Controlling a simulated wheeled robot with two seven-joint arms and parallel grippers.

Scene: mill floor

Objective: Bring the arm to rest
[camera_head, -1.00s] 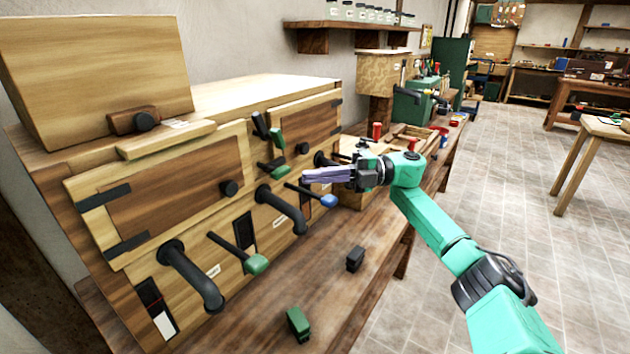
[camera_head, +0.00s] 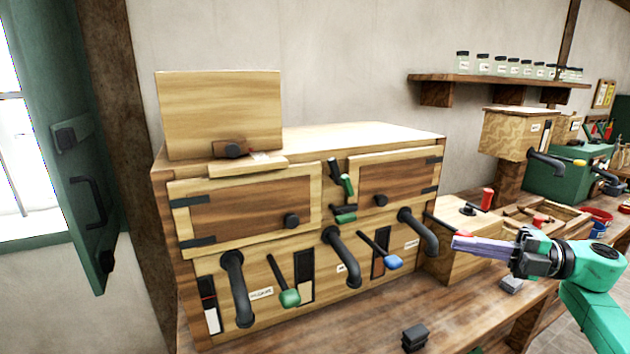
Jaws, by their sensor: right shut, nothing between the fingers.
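My right arm (camera_head: 595,266) comes in from the right edge, green with dark joints. Its gripper (camera_head: 458,243) points left, held out over the bench in front of the wooden cabinet's right end. Its long pale purple fingers are together with nothing between them. The fingertips appear close to a dark rod in front of a small wooden box (camera_head: 466,262); I cannot tell whether they touch. My left gripper is not in view.
The wooden cabinet (camera_head: 350,143) has black curved pipes, a green-knobbed lever (camera_head: 290,298) and a blue-knobbed lever (camera_head: 393,262). A small dark block (camera_head: 414,337) lies on the bench (camera_head: 465,325). A shelf of jars (camera_head: 500,82) is on the wall. A green shutter (camera_head: 85,150) stands at left.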

